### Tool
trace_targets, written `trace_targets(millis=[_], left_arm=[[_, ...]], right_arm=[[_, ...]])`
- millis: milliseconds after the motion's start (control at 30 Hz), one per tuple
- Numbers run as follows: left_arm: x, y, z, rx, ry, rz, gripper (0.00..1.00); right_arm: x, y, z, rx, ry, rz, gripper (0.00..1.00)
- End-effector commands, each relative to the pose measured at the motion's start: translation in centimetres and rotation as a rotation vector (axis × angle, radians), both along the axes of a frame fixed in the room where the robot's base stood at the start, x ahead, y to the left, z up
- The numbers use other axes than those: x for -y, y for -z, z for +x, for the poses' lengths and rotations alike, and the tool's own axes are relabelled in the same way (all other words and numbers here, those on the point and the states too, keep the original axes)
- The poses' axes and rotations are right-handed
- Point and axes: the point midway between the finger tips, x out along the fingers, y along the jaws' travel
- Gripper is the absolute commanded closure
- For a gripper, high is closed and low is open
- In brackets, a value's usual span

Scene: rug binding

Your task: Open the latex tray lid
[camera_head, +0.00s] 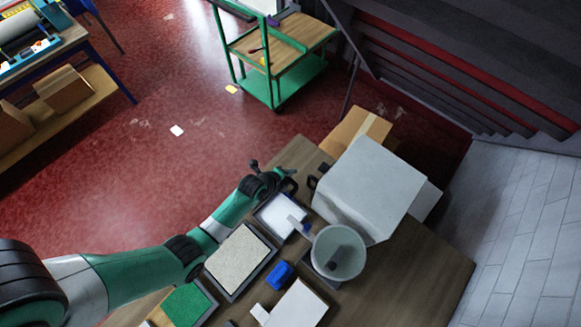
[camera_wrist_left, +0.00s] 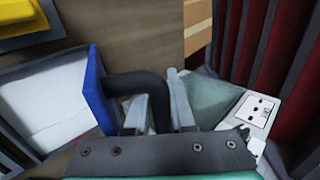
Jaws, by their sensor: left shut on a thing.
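The latex tray (camera_head: 278,214) is a white rectangle with a dark rim on the wooden table in the head view. My left gripper (camera_head: 276,182) is at its far edge, beside a small dark loop. In the left wrist view my left gripper (camera_wrist_left: 158,108) is shut on a black curved handle (camera_wrist_left: 135,83). The handle joins a blue edge (camera_wrist_left: 98,88) beside a white panel (camera_wrist_left: 45,102), which seems to be the lid or tray. I cannot tell how far the lid is raised. My right gripper is in neither view.
A big white box (camera_head: 368,185) and a grey bucket (camera_head: 338,252) stand right of the tray. A beige rug sample (camera_head: 240,258), a green one (camera_head: 183,306) and a blue block (camera_head: 280,274) lie nearer. A green cart (camera_head: 272,85) stands beyond.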

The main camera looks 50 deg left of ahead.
Motion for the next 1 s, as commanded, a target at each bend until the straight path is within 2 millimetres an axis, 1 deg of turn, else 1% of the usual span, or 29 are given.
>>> trace_targets(millis=[33,767,800,867,1000], left_arm=[[0.16,1.10,-0.87,-0.028,0.000,-0.006,1.00],[0.14,1.11,-0.87,-0.030,0.000,-0.005,1.00],[0.14,1.11,-0.87,-0.030,0.000,-0.005,0.76],[0.13,1.07,-0.83,-0.029,0.000,-0.005,0.66],[0.11,0.82,-0.63,-0.022,0.000,-0.004,0.66]], right_arm=[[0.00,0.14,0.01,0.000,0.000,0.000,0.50],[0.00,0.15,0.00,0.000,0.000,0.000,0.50],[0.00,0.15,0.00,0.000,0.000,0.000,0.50],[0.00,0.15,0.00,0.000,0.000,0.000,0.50],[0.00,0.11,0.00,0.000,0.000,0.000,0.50]])
